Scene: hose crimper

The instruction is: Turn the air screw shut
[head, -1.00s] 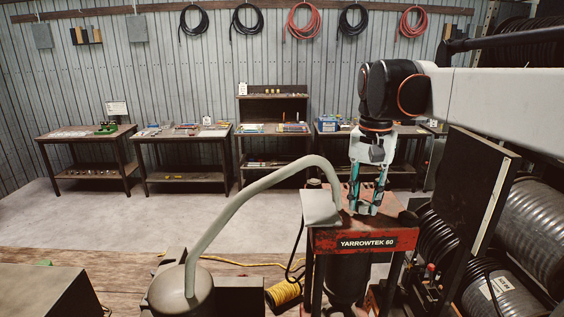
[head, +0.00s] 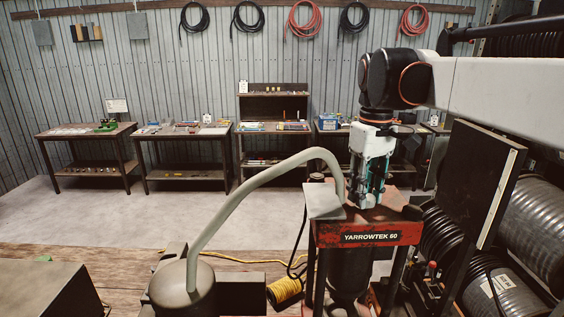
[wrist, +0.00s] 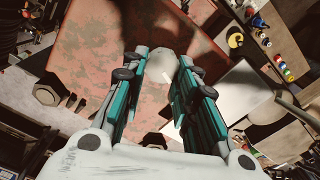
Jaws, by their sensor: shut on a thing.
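The red crimper (head: 329,240), labelled YARROWTEK 60, stands at centre right in the head view. My gripper (head: 366,199) points straight down with its fingertips at the crimper's top. In the wrist view my gripper (wrist: 163,64) has its two teal fingers on either side of a pale round head, which I take to be the air screw (wrist: 162,60). The fingers are shut on it. In the head view the fingers hide the screw, and how far it is turned cannot be told. The worn red top (wrist: 105,48) fills the upper left of the wrist view.
A grey hose (head: 235,204) arches from a rounded tank (head: 182,288) to the crimper's left side. A dark upright panel (head: 475,190) and hose reels (head: 535,228) stand close on the right. Benches (head: 187,142) line the back wall, with clear floor before them.

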